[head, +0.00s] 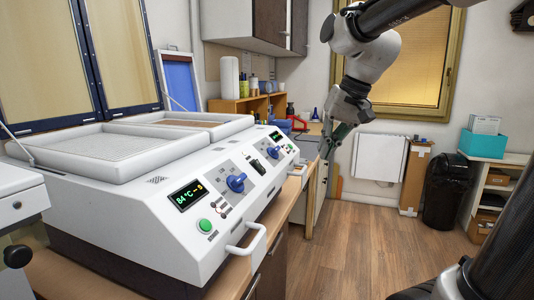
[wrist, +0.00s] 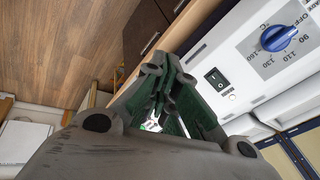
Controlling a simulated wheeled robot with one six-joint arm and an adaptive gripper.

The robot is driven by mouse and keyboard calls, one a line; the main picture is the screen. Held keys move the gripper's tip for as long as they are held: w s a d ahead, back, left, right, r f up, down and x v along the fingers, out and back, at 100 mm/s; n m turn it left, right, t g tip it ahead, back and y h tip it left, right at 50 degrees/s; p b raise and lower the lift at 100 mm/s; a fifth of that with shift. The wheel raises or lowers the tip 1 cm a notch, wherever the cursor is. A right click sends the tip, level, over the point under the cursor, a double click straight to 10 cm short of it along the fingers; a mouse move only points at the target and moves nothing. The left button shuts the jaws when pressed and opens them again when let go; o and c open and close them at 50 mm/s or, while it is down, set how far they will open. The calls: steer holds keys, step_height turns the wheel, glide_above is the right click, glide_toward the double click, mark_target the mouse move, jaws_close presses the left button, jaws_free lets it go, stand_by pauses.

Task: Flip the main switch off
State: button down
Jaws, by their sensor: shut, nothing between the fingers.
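The main switch (head: 257,166) is a small black rocker on the sloped white front panel of the forming machine (head: 150,215). In the wrist view the black rocker switch (wrist: 216,79) sits in a pale frame beside a blue temperature knob (wrist: 278,37). I cannot tell clearly which side of the rocker is pressed. My gripper (head: 328,152) hangs in the air to the right of the machine, apart from the panel. Its dark green-padded fingers (wrist: 163,78) are shut and empty, left of the switch in the wrist view.
The panel also carries blue knobs (head: 236,183), a lit display reading 84 °C (head: 187,195) and a green button (head: 205,225). A white handle (head: 250,241) sticks out from the front. The wooden floor (head: 350,250) to the right is clear.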

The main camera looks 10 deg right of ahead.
steer(key=w+a+r+m+y, duration=0.2)
steer(key=w+a+r+m, duration=0.2)
steer(key=r, duration=0.4)
steer(key=shift+w+a+y, duration=0.2)
steer(key=shift+a+y, duration=0.1)
steer(key=shift+a, duration=0.55)
glide_toward(260, 166)
steer(key=w+f, duration=0.1)
steer(key=w+a+f, duration=0.1)
steer(key=f, duration=0.1)
steer(key=w+f, duration=0.1)
steer(key=shift+w+a+f, duration=0.2)
steer(key=shift+a+f, duration=0.1)
steer(key=shift+f, duration=0.1)
steer(key=shift+w+a+f, duration=0.2)
steer(key=shift+a+f, duration=0.05)
